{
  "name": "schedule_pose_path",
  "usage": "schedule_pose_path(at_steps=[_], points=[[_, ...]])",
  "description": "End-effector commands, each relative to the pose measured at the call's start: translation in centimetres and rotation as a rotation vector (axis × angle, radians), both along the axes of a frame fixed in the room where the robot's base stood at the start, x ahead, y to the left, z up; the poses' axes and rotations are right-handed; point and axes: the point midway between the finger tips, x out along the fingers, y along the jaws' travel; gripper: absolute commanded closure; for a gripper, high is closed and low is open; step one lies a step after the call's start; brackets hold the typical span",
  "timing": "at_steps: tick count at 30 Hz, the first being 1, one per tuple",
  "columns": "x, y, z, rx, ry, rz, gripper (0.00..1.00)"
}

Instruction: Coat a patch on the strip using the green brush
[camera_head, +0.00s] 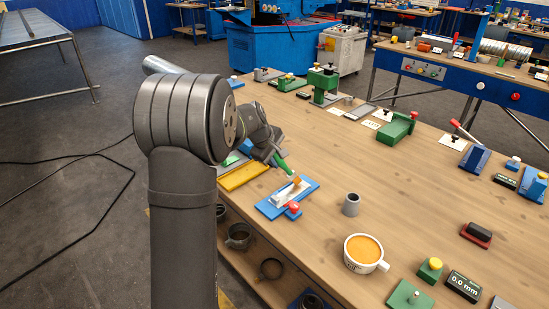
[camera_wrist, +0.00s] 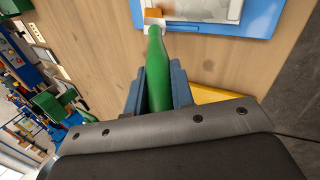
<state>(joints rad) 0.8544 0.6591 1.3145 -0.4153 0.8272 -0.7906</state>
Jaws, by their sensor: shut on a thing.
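My gripper (camera_head: 275,152) is shut on the green brush (camera_head: 282,164), and its two blue-grey fingers (camera_wrist: 157,85) clasp the handle in the wrist view. The green brush (camera_wrist: 158,60) points away from the gripper, with a pale ferrule and orange bristles (camera_wrist: 154,14) at its end. The strip (camera_wrist: 215,10) is a light grey plate in a blue holder (camera_wrist: 240,27). The bristles are over the strip's near-left edge; I cannot tell whether they touch it. In the head view the blue holder (camera_head: 270,209) lies on the bench, and the strip (camera_head: 286,197) is partly hidden.
A white cup of orange liquid (camera_head: 363,249) stands to the right, with a grey cylinder (camera_head: 351,205) nearer the holder. A red knob (camera_head: 292,207) sits at the holder's front. A yellow plate (camera_head: 243,177) lies to its left. Bare bench (camera_head: 330,160) lies behind the holder.

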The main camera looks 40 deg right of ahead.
Motion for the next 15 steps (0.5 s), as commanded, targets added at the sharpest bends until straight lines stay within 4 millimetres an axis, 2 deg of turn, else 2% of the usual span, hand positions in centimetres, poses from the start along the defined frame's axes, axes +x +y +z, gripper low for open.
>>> schedule_pose_path(at_steps=[14,15], points=[[-4.4,0.0,0.0,0.000,0.000,-0.002,1.00],[-4.2,0.6,0.0,0.001,0.001,0.001,1.00]])
